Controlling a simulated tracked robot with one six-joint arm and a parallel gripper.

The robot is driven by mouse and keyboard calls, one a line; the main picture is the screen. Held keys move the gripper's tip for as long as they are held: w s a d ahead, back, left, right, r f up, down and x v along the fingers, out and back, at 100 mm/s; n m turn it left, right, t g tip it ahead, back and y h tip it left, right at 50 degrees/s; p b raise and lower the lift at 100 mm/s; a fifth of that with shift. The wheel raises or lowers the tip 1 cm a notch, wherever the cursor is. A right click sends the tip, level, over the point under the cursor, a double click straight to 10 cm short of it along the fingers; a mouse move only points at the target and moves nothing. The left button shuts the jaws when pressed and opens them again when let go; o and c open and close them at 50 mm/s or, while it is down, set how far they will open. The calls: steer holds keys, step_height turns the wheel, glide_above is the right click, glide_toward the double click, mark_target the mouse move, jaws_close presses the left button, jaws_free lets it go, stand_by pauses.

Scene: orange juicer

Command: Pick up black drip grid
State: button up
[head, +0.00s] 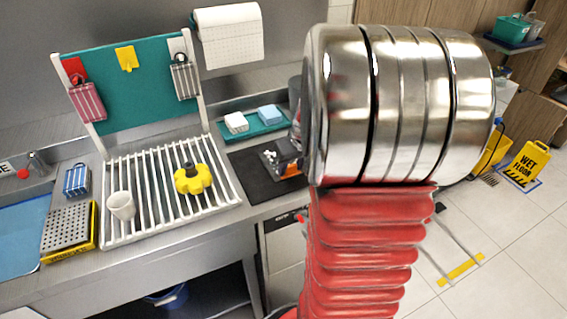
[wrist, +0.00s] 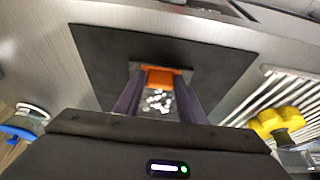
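In the wrist view my gripper (wrist: 158,80) points at the black mat (wrist: 95,55), its two dark fingers spread apart. Between and just past the fingertips are an orange part (wrist: 160,76) and a grey piece with bright specks (wrist: 158,100). A dark strip lies along the orange part's far edge. I cannot tell whether any of these is the black drip grid, or whether the fingers touch them. In the head view the black mat (head: 240,165) lies right of the white rack, with the orange part (head: 287,168) on it. My arm hides part of this area.
The white slatted rack (head: 150,228) holds a yellow piece (head: 193,179) and a white cup (head: 121,206). A perforated grey tray with yellow edges (head: 70,228) sits left of it. A teal tray (head: 255,130) with two small blocks stands behind the mat.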

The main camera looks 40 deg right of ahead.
steer(key=c, duration=0.7)
steer(key=shift+o, duration=0.2)
steer(key=shift+r, duration=0.1)
step_height(320, 180, up, 10)
stand_by(0.6)
